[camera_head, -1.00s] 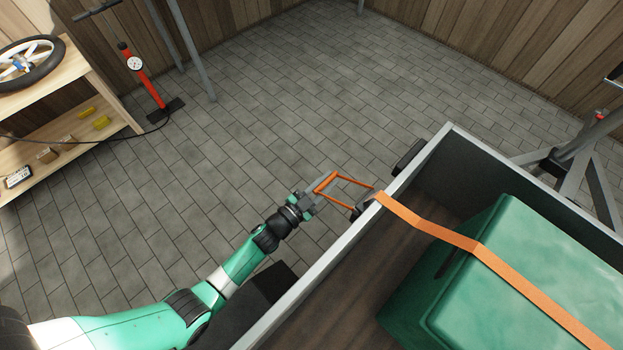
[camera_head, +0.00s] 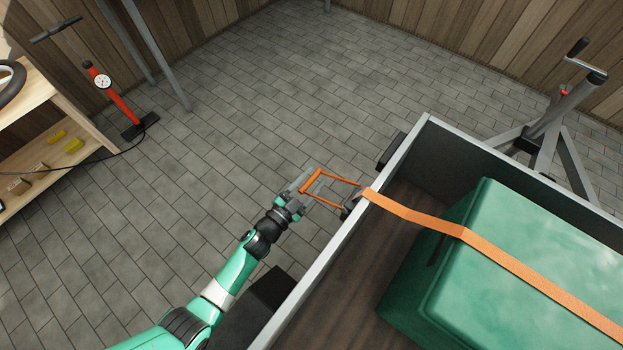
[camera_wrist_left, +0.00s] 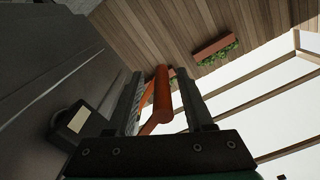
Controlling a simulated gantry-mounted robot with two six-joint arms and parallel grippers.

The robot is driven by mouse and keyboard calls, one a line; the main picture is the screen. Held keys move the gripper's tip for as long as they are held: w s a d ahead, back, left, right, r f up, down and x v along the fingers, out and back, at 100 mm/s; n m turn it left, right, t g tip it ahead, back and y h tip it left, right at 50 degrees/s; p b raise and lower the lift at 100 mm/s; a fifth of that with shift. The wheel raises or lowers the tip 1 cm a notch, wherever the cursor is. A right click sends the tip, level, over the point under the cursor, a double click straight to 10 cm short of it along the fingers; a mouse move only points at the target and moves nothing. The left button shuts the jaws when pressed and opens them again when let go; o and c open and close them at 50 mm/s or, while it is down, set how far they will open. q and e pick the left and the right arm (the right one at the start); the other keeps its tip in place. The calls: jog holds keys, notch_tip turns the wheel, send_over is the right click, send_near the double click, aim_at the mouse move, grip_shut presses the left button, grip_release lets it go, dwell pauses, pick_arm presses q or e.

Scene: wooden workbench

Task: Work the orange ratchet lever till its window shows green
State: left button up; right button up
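The orange ratchet lever (camera_head: 335,177) is a U-shaped handle that sticks out from the side of the grey trailer (camera_head: 330,232). Its dark ratchet body (camera_head: 350,202) sits at the trailer's top edge beside the orange strap (camera_head: 415,217). My left gripper (camera_head: 309,182) is at the lever's outer end. My right gripper is not in view.
The strap crosses a large green box (camera_head: 490,250) in the trailer. A jack stand (camera_head: 555,115) stands beyond the trailer at right. A red floor pump (camera_head: 118,98) and a wooden shelf (camera_head: 45,95) stand at left. The paved floor left of the trailer is clear.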

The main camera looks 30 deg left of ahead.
pick_arm(q)
jog(key=s+a+p, duration=0.1)
jog(key=s+p, duration=0.3)
jog(key=s, duration=0.7)
jog(key=shift+s, duration=0.3)
